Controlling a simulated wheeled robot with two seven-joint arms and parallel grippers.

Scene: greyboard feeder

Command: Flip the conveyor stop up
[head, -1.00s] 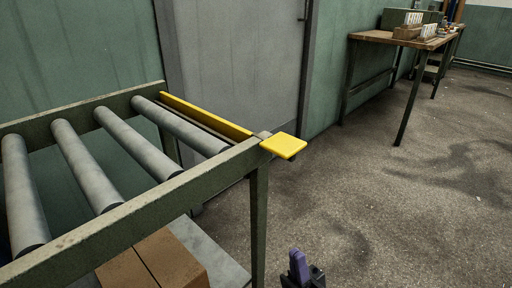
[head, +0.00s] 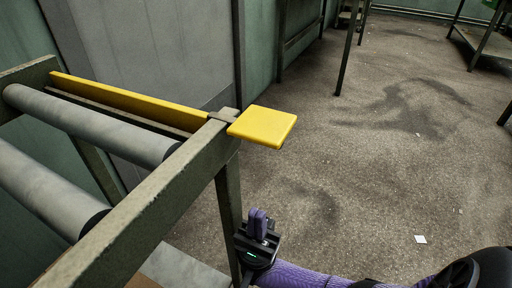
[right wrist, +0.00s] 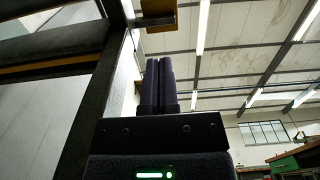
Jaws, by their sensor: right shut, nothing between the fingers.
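The yellow conveyor stop is a long bar (head: 130,100) across the end of the roller conveyor, with a flat yellow tab (head: 264,126) sticking out past the frame's corner. The tab lies about level. In the right wrist view the tab's underside (right wrist: 159,14) shows at the top, above the fingers. My right gripper (head: 257,224) is below the tab in the head view, beside the conveyor leg. It points up, its purple fingers shut and empty, apart from the tab. It also shows in the right wrist view (right wrist: 158,82). My left gripper is not in view.
The green conveyor frame (head: 150,212) and its leg (head: 229,205) stand close to the left of my right gripper. Grey rollers (head: 95,122) lie behind the rail. The floor to the right is open, with table legs far back.

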